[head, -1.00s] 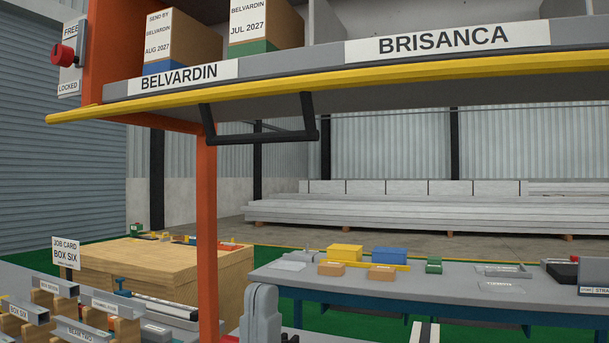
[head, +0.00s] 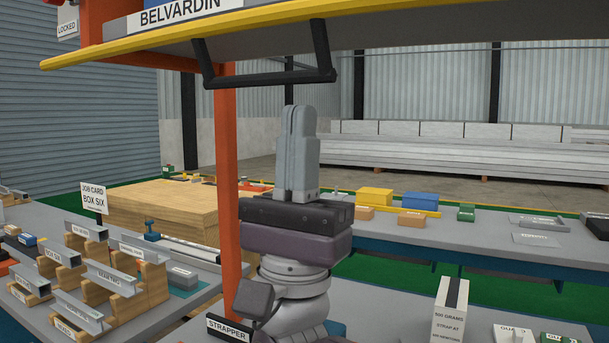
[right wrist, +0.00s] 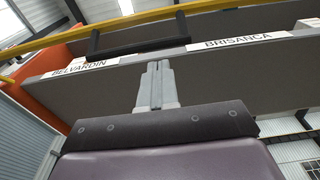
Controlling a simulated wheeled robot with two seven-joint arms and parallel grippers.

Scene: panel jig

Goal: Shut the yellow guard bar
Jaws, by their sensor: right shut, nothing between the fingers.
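The yellow guard bar (head: 170,39) runs along the front edge of the grey overhead shelf, and shows in the right wrist view too (right wrist: 130,21). A black U-shaped handle (head: 270,79) hangs below it; in the right wrist view the handle (right wrist: 140,42) lies past my fingertips. My right gripper (head: 298,110) points straight up just below the handle's right part, its fingers shut together and empty. In the head view a gap shows between fingertips and handle. The right gripper also shows in the right wrist view (right wrist: 158,66). My left gripper is out of view.
An orange post (head: 226,150) stands left of my right gripper. A LOCKED plate (head: 67,29) with a partly cut-off red knob is at upper left. Racks of metal profiles (head: 110,275) fill the left bench. A grey table (head: 400,240) with several boxes stands behind.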

